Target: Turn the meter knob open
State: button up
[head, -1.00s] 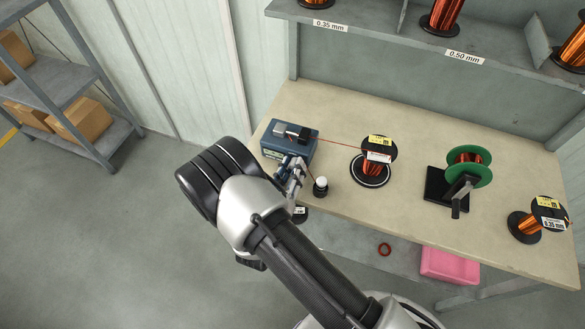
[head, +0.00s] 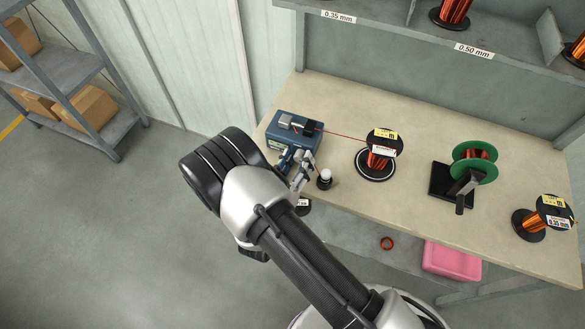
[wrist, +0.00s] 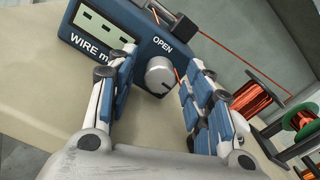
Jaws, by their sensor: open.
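The blue wire meter (head: 292,132) stands at the left end of the workbench. In the wrist view its front face (wrist: 90,32) shows a pale display, a "WIRE m" label and the word "OPEN". The silver round meter knob (wrist: 160,75) sits below "OPEN". My gripper (wrist: 160,88) is open, with one finger on each side of the knob. The knob shows between the fingers; I cannot tell whether either touches it. In the head view my gripper (head: 298,165) is at the meter's front, and the knob is hidden.
A copper wire runs from the meter to a labelled spool (head: 380,152). A small white-topped bottle (head: 325,179) stands close to the right of my gripper. A green spool on a stand (head: 474,163) and another spool (head: 540,217) are farther right on the workbench (head: 420,140).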

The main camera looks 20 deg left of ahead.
jog(key=s+a, duration=0.1)
jog(key=s, duration=1)
jog(key=shift+s, duration=0.35)
jog(key=shift+f, duration=0.1)
